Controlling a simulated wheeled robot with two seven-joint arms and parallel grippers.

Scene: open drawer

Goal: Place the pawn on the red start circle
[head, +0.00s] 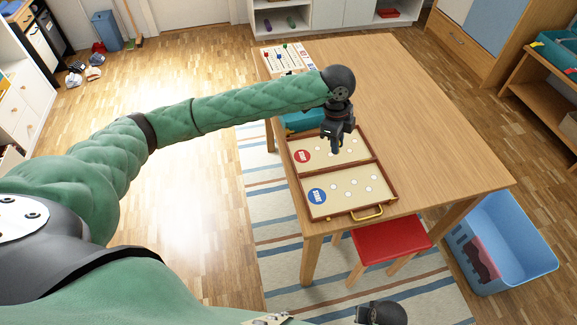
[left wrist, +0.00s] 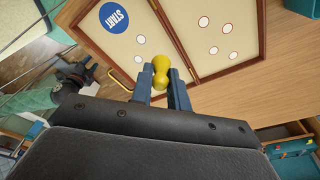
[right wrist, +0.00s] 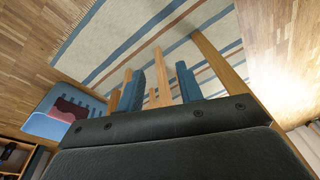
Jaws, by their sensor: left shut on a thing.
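A yellow pawn (left wrist: 161,68) is held between the fingers of my left gripper (left wrist: 163,82), which is shut on it. In the head view my left gripper (head: 336,147) hangs over the game board (head: 372,167), close to the right of the red start circle (head: 303,156); I cannot make out the pawn there. The blue start circle (head: 317,195) lies nearer on the board; it also shows in the left wrist view (left wrist: 113,17), where the red circle is out of sight. My right gripper (right wrist: 161,80) is open and empty, with its fingers apart, low over the floor.
The board lies on the left part of the wooden table (head: 425,140). A teal box (head: 303,122) and another game (head: 286,58) stand farther back. A red stool (head: 391,241) and a blue bin (head: 502,243) stand by the near end. The table's right side is clear.

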